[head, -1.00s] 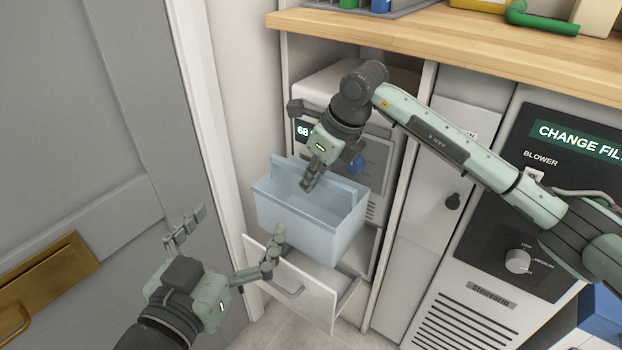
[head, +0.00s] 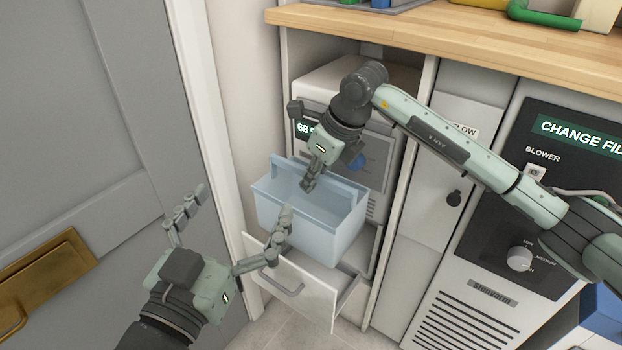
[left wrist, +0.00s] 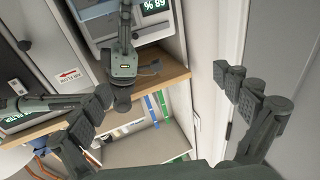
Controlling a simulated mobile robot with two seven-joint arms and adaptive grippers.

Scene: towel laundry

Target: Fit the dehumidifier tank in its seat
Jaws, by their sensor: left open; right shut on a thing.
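The dehumidifier tank (head: 302,222) is a pale blue, open-topped box with a raised back wall. It is held above the pulled-out white drawer (head: 290,280). My right gripper (head: 309,183) reaches down inside the tank and is shut on it; the exact grip point is partly hidden. The dehumidifier (head: 330,90), a white cabinet with a green display, stands in the alcove behind; my right arm and the tank hide much of its front, including the seat. My left gripper (head: 232,222) is open and empty, left of the tank, with one finger close to the tank's front face.
A wooden countertop (head: 450,45) runs above the alcove. A grey door (head: 90,150) with a brass handle is at the left. A dark control panel (head: 540,190) is at the right. Some floor shows below the drawer.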

